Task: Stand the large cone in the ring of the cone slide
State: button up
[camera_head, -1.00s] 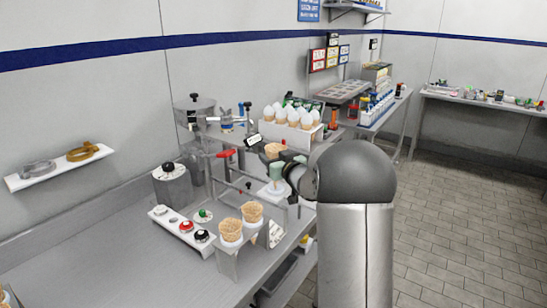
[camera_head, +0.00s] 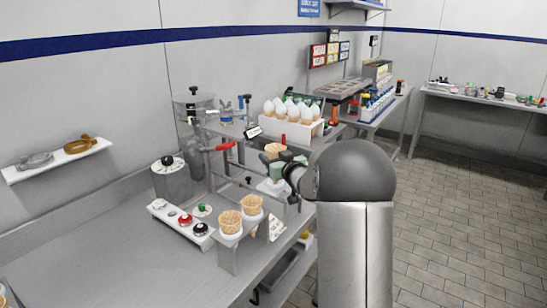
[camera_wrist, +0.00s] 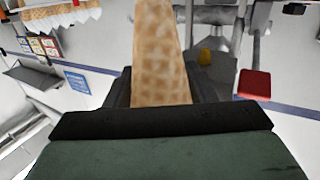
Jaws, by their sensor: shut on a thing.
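My gripper (camera_head: 277,164) is shut on a tan waffle cone (camera_head: 274,150), whose wide end shows above the gripper in the head view. In the wrist view the cone (camera_wrist: 160,55) stands between the two dark fingers (camera_wrist: 160,92). A white piece (camera_head: 268,188), perhaps part of the cone slide, sits just below my gripper. I cannot make out the ring. My gripper and arm hide much of that spot, and the cone's lower end is not visible in the head view.
Two waffle cones (camera_head: 241,213) stand in a metal holder at the bench's front. A control strip (camera_head: 181,224) with knobs lies left of them. A red-handled machine (camera_head: 225,147) and a rack of white-topped cones (camera_head: 292,126) stand behind.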

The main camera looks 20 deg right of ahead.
jog(key=shift+f+b, duration=2.7)
jog(key=shift+f, duration=0.65)
jog(key=o, duration=0.7)
jog(key=shift+o, duration=0.2)
jog(key=s+d+b, duration=0.1)
jog(key=s, duration=1.6)
jog(key=shift+s+d+r, duration=0.15)
jog(key=shift+s+r, duration=0.05)
jog(key=shift+r, duration=0.15)
